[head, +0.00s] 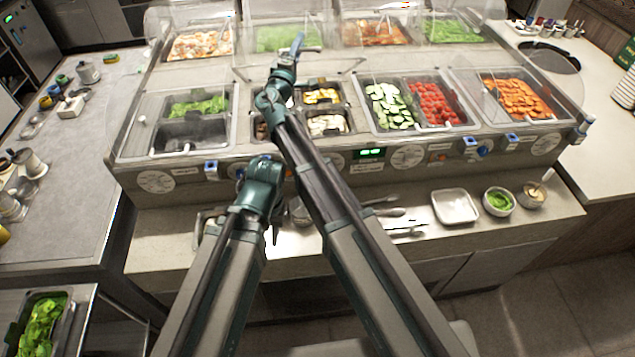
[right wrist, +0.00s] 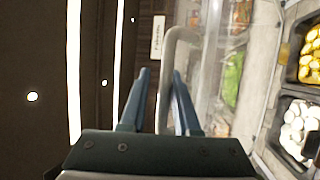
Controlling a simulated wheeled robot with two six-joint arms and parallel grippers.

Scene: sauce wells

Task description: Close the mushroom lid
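White sliced mushrooms (head: 328,123) lie in a small pan in the middle well group, beside yellow slices (head: 322,96); the mushrooms also show in the right wrist view (right wrist: 298,125). The well is uncovered, and its clear lid is hard to make out. A grey curved handle (right wrist: 180,34) stands up between the fingers of my right gripper (right wrist: 161,75), with a visible gap at its side. In the head view my right gripper (head: 298,44) reaches above and behind the middle wells. My left gripper (head: 273,228) hangs low over the front ledge; its fingers are mostly hidden.
Clear lids stand raised over the side wells with greens (head: 197,106), cucumber (head: 390,105) and carrots (head: 517,98). My right arm crosses over the front panel.

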